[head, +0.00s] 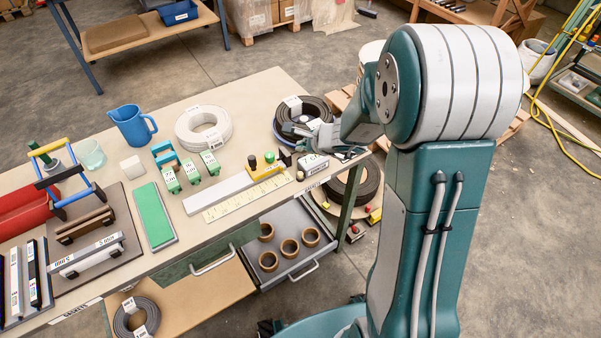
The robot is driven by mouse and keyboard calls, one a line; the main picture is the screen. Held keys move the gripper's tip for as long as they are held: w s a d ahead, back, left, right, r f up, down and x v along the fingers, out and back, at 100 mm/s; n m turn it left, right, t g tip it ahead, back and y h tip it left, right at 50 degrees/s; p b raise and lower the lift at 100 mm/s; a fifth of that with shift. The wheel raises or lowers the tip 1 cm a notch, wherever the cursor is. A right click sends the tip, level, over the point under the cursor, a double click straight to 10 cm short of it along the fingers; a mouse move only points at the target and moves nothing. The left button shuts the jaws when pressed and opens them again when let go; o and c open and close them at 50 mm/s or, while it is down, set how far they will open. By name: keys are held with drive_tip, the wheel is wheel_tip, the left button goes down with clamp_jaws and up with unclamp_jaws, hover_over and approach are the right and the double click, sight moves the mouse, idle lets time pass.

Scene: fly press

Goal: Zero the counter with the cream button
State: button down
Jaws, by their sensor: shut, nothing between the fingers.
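A small white box with dark lettering, which looks like the counter (313,163), sits at the right end of the workbench, near its front edge. Its cream button is too small to make out or is hidden. My gripper (302,138) reaches in from the right, just above and behind the white box, in front of the dark coil. It is shut and empty. I cannot tell whether it touches the box.
A yellow fixture (266,172) with dark and green knobs stands left of the box. A dark coil (313,106) and a white coil (204,127) lie behind. Small green blocks (190,168), a blue jug (131,125) and a green mat (153,215) lie further left on the bench (257,95).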

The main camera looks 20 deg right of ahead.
sight(303, 175)
wheel_tip(303, 175, down, 7)
drive_tip(key=shift+f, duration=0.6)
drive_tip(key=shift+f, duration=0.15)
idle(1.2)
drive_tip(key=shift+f, duration=0.2)
drive_tip(key=shift+s+f, duration=0.2)
drive_tip(key=shift+f, duration=0.5)
idle(1.0)
drive_tip(key=shift+d+r, duration=0.1)
drive_tip(key=shift+w+d+r, duration=0.15)
drive_tip(key=shift+r, duration=0.55)
drive_tip(key=shift+d+r, duration=0.2)
drive_tip(key=shift+r, duration=0.05)
drive_tip(key=shift+a+r, duration=0.1)
